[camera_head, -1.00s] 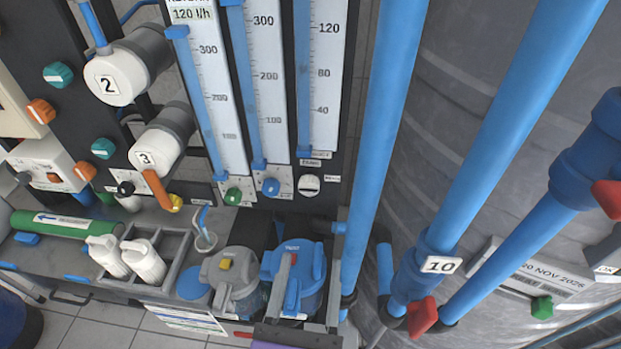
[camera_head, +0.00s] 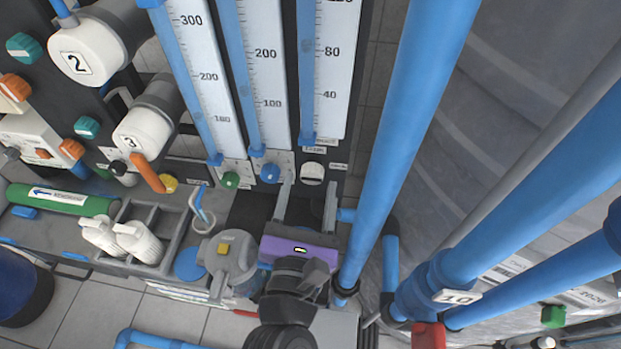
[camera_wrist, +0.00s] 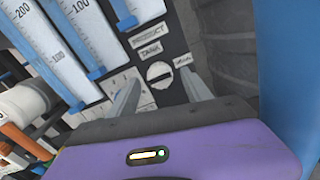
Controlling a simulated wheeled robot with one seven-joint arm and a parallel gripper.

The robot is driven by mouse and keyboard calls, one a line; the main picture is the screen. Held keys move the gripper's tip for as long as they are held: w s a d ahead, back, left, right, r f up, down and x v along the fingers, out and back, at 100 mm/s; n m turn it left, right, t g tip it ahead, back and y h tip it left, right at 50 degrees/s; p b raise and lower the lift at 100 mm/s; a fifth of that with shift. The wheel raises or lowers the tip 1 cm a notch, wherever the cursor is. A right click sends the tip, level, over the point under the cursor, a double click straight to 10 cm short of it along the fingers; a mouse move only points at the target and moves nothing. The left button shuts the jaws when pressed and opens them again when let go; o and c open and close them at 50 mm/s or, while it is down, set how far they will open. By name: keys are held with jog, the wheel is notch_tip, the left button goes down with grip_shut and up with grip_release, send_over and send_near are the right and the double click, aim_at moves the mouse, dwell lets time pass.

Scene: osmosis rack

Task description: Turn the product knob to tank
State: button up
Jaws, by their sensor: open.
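The product knob (camera_head: 312,173) is a small round white knob at the foot of the right-hand flow gauge. In the wrist view the white knob (camera_wrist: 159,74) has a dark slot across its face, tilted slightly. Labels reading PRODUCT (camera_wrist: 150,35) and TANK (camera_wrist: 150,51) sit above it; a smaller label (camera_wrist: 183,60) to its right is too blurred to read. My gripper (camera_head: 309,190) is open and empty, its purple body below the panel. The two grey fingers point at the knob, one on either side in the picture. They look still short of it; no contact shows.
A green knob (camera_head: 230,180) and a blue knob (camera_head: 270,173) stand left of the white one. A thick blue pipe (camera_head: 408,140) runs close on the right. A grey-lidded canister (camera_head: 228,262) stands on the bench below, left of my gripper.

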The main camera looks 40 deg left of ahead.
jog(key=shift+x, duration=0.8)
grip_shut()
